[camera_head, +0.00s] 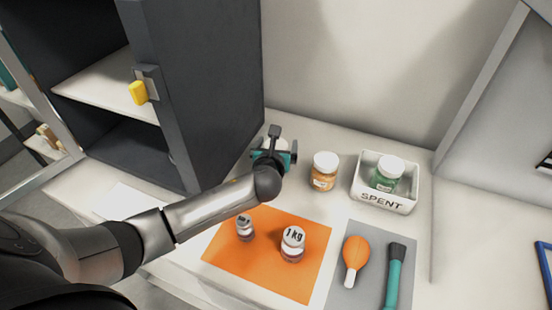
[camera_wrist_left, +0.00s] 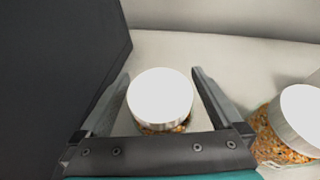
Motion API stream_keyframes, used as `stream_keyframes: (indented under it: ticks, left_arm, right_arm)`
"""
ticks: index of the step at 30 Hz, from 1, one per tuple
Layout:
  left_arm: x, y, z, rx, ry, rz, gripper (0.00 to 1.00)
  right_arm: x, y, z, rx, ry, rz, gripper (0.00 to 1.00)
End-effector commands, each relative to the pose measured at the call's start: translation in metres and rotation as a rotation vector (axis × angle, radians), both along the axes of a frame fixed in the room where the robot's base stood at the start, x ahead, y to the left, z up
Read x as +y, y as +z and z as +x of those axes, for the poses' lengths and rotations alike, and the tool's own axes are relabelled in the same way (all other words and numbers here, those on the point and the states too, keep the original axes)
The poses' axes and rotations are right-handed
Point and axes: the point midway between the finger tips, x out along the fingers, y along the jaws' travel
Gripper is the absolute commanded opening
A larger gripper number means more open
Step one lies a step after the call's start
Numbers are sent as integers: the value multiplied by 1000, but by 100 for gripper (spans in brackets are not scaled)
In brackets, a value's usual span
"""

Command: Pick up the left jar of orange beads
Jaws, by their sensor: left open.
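The left jar of orange beads (camera_wrist_left: 163,97) has a white lid, with orange beads showing below it in the left wrist view. In the head view it is mostly hidden behind my left gripper (camera_head: 274,155). My left gripper is open, and its two fingers stand on either side of the jar's lid, with small gaps visible. A second jar of orange beads (camera_head: 325,172) with a white lid stands to the right; it also shows at the right edge of the left wrist view (camera_wrist_left: 285,130). My right gripper is not in view.
A dark cabinet (camera_head: 200,90) stands close on the left. To the right, a white SPENT tray (camera_head: 386,200) holds a green jar (camera_head: 386,175). An orange mat (camera_head: 265,275) in front bears two weights. A grey mat (camera_head: 377,235) bears an orange scoop (camera_head: 355,250) and a teal-handled tool (camera_head: 394,275).

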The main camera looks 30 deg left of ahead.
Motion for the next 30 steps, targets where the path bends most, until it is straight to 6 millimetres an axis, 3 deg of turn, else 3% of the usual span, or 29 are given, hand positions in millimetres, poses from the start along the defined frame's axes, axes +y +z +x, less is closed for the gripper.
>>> stream_keyframes:
  ticks: [4, 28, 30]
  left_arm:
    - [0, 0, 0, 0, 0, 0, 100]
    - [0, 1, 0, -1, 0, 0, 13]
    - [0, 1, 0, -1, 0, 0, 2]
  right_arm:
    - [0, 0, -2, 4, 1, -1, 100]
    - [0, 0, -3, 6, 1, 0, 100]
    - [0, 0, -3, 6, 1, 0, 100]
